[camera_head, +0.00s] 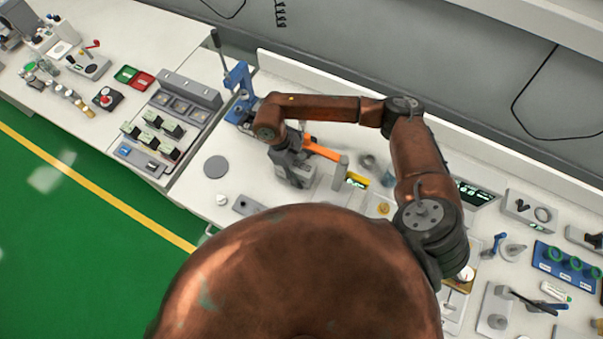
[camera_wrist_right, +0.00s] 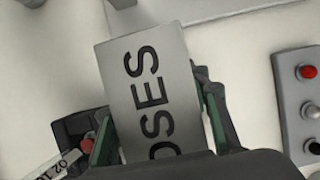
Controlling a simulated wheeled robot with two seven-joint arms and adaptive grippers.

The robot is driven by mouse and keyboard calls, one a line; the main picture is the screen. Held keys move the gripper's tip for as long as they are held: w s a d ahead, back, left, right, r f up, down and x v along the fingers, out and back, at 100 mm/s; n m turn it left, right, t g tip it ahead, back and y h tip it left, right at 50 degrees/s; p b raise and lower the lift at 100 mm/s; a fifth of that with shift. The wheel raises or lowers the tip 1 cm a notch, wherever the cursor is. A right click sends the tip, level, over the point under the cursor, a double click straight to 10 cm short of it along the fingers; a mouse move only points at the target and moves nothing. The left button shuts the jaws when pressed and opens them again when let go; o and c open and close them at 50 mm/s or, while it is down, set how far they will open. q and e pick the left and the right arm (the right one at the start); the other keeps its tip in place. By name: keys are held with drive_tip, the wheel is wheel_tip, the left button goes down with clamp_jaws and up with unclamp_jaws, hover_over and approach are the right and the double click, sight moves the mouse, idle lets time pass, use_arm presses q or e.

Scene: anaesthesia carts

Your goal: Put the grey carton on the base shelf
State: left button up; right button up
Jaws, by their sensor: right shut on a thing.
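A grey carton (camera_wrist_right: 150,70) with black letters reading "OSES" fills the middle of the right wrist view. The green-lined fingers of my right gripper (camera_wrist_right: 158,122) are on either side of it, shut on it. Its lower end is hidden by the gripper body. In the head view my right gripper (camera_head: 296,174) is low over the white bench, beside an orange bar; I cannot clearly separate the carton from the gripper there. My left gripper is not in view. I cannot make out a base shelf in either view.
The white bench (camera_head: 232,150) has a round grey disc (camera_head: 215,167) and a module rack (camera_head: 165,118) to the left. A blue stand (camera_head: 238,78) is behind the gripper. A blue tray (camera_head: 566,266) is at the far right. A red-button panel (camera_wrist_right: 302,95) is right of the carton.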

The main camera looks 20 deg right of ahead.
drive_tip(key=shift+f, duration=0.15)
drive_tip(key=shift+f, duration=0.15)
drive_tip(key=o, duration=1.5)
drive_tip(key=shift+c, duration=0.2)
